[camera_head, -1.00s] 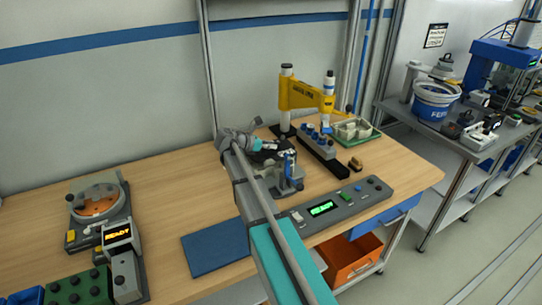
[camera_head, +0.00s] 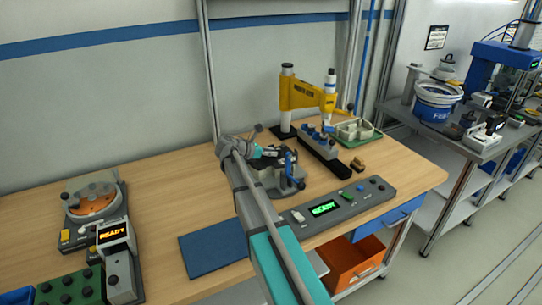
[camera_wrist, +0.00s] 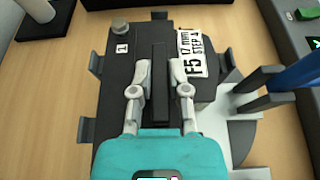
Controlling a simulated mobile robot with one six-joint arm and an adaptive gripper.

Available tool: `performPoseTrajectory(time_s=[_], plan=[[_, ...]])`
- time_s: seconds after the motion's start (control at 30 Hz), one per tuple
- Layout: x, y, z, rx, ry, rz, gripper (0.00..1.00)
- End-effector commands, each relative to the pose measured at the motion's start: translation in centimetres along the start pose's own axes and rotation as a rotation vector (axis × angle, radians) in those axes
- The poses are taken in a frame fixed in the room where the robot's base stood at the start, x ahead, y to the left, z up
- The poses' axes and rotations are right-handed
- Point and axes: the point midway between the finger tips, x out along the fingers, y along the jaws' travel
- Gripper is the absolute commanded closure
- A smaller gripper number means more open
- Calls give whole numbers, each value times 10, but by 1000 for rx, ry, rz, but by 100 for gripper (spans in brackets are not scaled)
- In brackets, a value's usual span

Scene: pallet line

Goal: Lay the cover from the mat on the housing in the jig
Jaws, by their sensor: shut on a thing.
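My gripper (camera_wrist: 160,74) is shut on the black raised rib of the dark cover (camera_wrist: 115,78), which bears a white label and a small "1" tag. The cover is over the grey jig (camera_wrist: 240,140). Grey stops of the jig show around its edges. The housing is not visible; the cover hides that spot. I cannot tell whether the cover touches what is below. In the head view my gripper (camera_head: 265,152) is at the jig (camera_head: 290,184), partly hiding it. The blue mat (camera_head: 215,255) is bare.
A blue lever (camera_wrist: 300,72) stands right of the cover. A control panel (camera_head: 340,205) reads READY in front of the jig. A yellow press arm (camera_head: 305,95), a block with blue knobs (camera_head: 318,140) and a green tray (camera_head: 371,136) stand behind.

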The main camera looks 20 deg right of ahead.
Motion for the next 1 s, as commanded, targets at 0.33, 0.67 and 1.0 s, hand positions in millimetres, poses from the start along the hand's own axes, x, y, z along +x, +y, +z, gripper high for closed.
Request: performPoseTrajectory(time_s=[0.33, 0.67, 1.0], plan=[[1, 0, -1, 1, 0, -1, 100], [1, 0, -2, 0, 0, -1, 44], [1, 0, -1, 0, 0, -1, 44]])
